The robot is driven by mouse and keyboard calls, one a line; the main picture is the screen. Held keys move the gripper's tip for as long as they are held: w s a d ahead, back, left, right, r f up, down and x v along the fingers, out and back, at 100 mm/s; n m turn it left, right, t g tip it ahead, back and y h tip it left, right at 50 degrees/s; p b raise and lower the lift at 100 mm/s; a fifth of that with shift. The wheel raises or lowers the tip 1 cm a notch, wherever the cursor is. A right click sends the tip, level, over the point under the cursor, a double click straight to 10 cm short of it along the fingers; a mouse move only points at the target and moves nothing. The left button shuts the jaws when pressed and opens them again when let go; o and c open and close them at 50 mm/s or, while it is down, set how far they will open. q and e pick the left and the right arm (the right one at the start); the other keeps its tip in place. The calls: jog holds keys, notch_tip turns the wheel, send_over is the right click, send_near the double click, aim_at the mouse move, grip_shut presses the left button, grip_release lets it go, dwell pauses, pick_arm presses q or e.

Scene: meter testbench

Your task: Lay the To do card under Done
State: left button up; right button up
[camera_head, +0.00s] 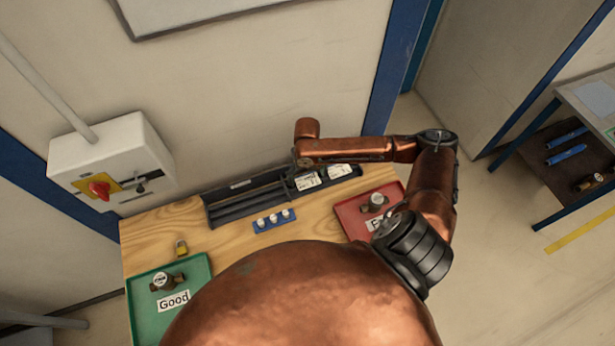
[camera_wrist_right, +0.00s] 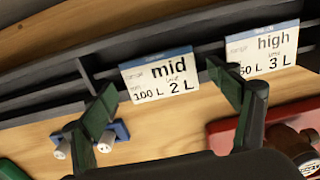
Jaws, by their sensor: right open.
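A dark rack (camera_head: 250,200) lies along the back of the wooden table. Two white cards with blue top strips stand in its right part: the "mid" card (camera_wrist_right: 160,77) and the "high" card (camera_wrist_right: 263,50). They also show in the head view, "mid" (camera_head: 305,181) left of "high" (camera_head: 341,170). I cannot read "To do" or "Done" anywhere; a pale label (camera_head: 240,184) on the rack is too small. My right gripper (camera_wrist_right: 170,108) is open and empty, its fingers apart just in front of the "mid" card. My left gripper is out of view.
A blue holder with several white pegs (camera_head: 273,219) stands before the rack. A red tray (camera_head: 350,215) with a meter is at right, a green "Good" tray (camera_head: 142,317) with a meter at left. The rack's left part looks empty.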

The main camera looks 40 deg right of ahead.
aim_at(308, 180)
notch_tip(308, 180, up, 12)
dwell(0.4)
dwell(0.5)
